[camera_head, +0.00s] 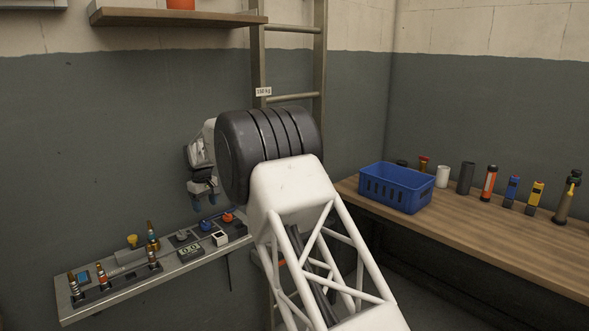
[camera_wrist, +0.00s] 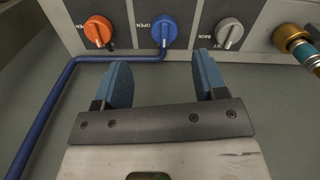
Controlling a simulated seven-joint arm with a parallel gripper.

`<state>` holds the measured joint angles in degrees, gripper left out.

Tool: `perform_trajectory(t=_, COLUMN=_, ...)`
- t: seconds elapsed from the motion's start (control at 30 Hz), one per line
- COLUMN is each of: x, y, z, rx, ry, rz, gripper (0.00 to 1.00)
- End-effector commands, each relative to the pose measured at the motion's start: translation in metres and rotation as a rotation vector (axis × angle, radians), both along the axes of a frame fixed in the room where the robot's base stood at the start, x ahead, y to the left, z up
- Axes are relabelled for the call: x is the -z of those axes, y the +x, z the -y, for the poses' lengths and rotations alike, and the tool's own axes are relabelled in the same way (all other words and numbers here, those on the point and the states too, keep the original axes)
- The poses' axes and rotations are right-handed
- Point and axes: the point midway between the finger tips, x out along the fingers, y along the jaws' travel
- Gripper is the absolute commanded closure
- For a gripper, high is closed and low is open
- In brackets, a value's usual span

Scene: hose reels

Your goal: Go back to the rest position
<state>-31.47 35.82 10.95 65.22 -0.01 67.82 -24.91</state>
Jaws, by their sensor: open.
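My gripper (camera_head: 205,201) hangs above the wall panel (camera_head: 135,287) in the head view, with its blue fingertips pointing down. In the wrist view the gripper (camera_wrist: 162,76) has its two blue fingers spread apart with nothing between them. Ahead of the fingertips are an orange knob (camera_wrist: 97,31), a blue knob (camera_wrist: 164,32) and a grey knob (camera_wrist: 230,33) on the panel. The fingers look apart from the knobs. My large white and black arm links cover the middle of the head view and part of the panel's right side.
A brass fitting (camera_wrist: 291,39) is right of the grey knob. A blue hose (camera_wrist: 62,85) runs along the left. A ladder (camera_head: 320,55) stands behind my arm. A wooden bench (camera_head: 480,233) at right holds a blue crate (camera_head: 395,204) and several tools. A shelf (camera_head: 175,18) is above.

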Motion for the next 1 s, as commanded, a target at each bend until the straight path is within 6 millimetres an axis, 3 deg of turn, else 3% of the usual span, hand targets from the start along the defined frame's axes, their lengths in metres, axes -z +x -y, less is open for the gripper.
perform_trajectory(t=0.17, x=-0.024, y=-0.007, z=0.031, rx=0.035, ry=0.005, rz=0.008, gripper=0.35)
perform_trajectory(t=0.47, x=-0.075, y=-0.033, z=0.104, rx=0.126, ry=0.015, rz=0.026, gripper=0.35)
perform_trajectory(t=1.0, x=-0.148, y=-0.109, z=0.236, rx=0.298, ry=0.033, rz=0.061, gripper=0.35)
